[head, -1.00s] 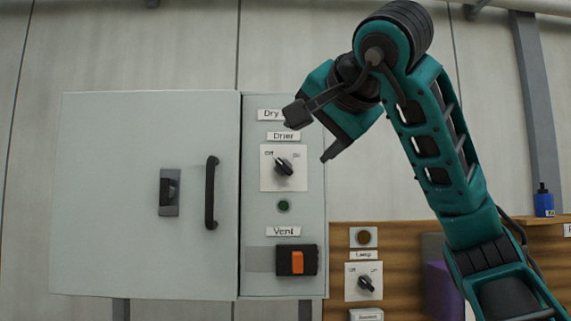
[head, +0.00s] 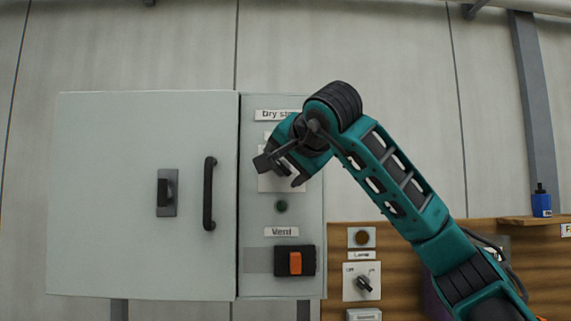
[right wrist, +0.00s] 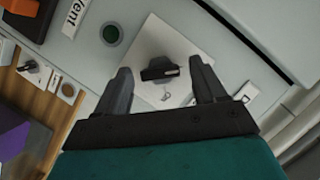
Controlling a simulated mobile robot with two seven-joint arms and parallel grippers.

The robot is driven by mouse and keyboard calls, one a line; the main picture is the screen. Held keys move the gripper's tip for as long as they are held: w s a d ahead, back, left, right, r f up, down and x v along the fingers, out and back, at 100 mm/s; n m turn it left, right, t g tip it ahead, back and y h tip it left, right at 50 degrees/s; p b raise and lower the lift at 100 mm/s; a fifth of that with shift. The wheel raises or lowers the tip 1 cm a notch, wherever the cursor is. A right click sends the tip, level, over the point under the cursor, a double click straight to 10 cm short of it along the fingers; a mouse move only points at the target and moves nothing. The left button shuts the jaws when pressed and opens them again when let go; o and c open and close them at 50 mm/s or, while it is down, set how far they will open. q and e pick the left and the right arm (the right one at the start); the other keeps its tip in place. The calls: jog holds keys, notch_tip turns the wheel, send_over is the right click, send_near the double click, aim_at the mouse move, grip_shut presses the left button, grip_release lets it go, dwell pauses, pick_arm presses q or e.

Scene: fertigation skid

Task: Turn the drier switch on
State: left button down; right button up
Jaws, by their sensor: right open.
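The drier switch is a black rotary knob (right wrist: 158,70) on a white plate (right wrist: 185,52), clear in the right wrist view. A pale mark shows at the knob's right end there; I cannot tell its setting for sure. In the head view the plate (head: 267,184) is partly covered by my right gripper (head: 281,172), which hides the knob. In the right wrist view my right gripper (right wrist: 161,67) is open and empty, its fingers on either side of the knob. Whether they touch it is unclear. My left gripper is not in view.
Below the switch are a green lamp (head: 281,206) and an orange Vent rocker (head: 295,263). The cabinet door (head: 110,190) with a black handle (head: 209,193) is at left. A lamp knob (head: 364,284) sits on the wooden board (head: 400,250).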

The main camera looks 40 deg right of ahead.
jog(key=shift+c, duration=0.3)
jog(key=c, duration=1)
